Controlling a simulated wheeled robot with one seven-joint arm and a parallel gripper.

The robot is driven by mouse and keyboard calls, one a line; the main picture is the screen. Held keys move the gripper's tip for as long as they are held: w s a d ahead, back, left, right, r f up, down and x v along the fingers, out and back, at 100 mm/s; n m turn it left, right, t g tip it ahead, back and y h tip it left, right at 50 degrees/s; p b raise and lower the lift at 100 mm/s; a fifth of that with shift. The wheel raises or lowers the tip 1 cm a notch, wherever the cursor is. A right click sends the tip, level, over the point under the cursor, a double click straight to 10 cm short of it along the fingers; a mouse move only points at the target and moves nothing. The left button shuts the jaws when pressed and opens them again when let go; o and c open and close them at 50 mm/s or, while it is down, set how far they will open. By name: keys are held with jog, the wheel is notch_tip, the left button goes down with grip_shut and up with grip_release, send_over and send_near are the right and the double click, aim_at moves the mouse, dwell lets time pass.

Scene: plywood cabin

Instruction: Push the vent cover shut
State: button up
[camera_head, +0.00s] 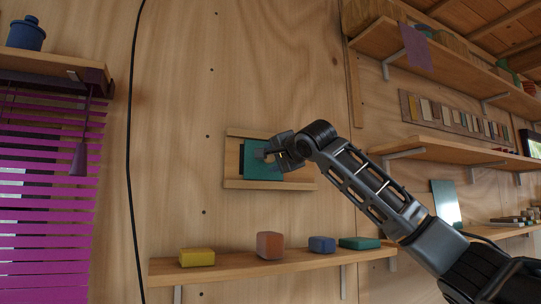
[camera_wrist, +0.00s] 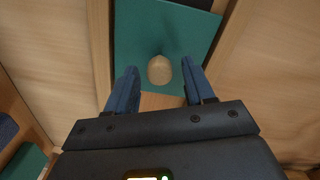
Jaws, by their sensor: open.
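The vent cover (camera_head: 262,173) is a teal panel set between two horizontal wooden rails (camera_head: 270,185) on the plywood wall. It also fills the upper middle of the wrist view (camera_wrist: 135,40). A round tan knob (camera_wrist: 160,70) stands on the cover. My gripper (camera_head: 268,153) is open in front of the cover. In the wrist view, its blue fingers (camera_wrist: 160,78) lie on either side of the knob with a visible gap on both sides. A dark strip shows past the cover's far edge in that view. My gripper hides part of the cover in the head view.
A black cable (camera_head: 128,150) and purple blinds (camera_head: 45,200) are at left. Shelves (camera_head: 440,150) line the right wall.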

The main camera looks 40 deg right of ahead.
jog(key=shift+x, duration=0.8)
jog(key=shift+c, duration=0.5)
grip_shut()
